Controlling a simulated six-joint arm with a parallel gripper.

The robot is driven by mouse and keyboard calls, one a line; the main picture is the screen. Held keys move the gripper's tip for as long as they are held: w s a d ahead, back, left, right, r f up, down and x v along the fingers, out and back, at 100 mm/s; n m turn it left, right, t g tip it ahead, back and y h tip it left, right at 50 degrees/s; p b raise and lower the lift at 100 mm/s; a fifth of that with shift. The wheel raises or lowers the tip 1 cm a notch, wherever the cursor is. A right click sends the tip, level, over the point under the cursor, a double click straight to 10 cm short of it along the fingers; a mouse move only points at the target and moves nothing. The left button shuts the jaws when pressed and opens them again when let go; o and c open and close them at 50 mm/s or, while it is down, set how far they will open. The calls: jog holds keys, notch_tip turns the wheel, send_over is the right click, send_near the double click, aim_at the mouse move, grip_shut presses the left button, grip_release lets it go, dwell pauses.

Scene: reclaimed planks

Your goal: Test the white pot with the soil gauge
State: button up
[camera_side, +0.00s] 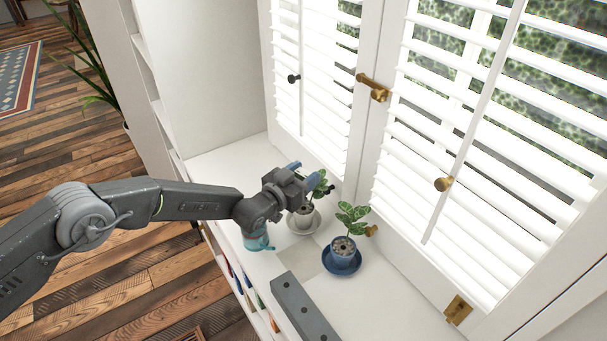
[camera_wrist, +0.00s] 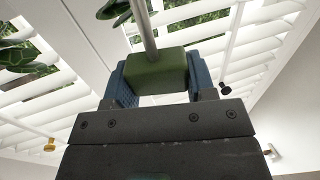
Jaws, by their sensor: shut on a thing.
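My gripper (camera_side: 304,173) is above and beside the white pot (camera_side: 301,220) in the side view, its blue fingers level with the plant's leaves. In the wrist view my gripper (camera_wrist: 154,76) is shut on the green head of the soil gauge (camera_wrist: 157,74). The gauge's pale metal rod (camera_wrist: 146,28) runs away from the fingers to the top edge, where its tip is out of view. The white pot holds dark soil and a leafy plant and stands on a pale saucer. The gauge cannot be made out clearly in the side view.
A blue pot (camera_side: 345,248) with a plant stands on a blue saucer to the right. A teal vessel (camera_side: 259,241) is left of the white pot. A grey block with holes (camera_side: 302,308) lies in front. White shutters (camera_side: 440,130) with brass knobs rise close behind.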

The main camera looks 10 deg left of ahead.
jog(key=shift+f, duration=3.15)
dwell(0.4)
jog(key=o, duration=1)
jog(key=shift+o, duration=0.2)
jog(key=shift+r, duration=0.1)
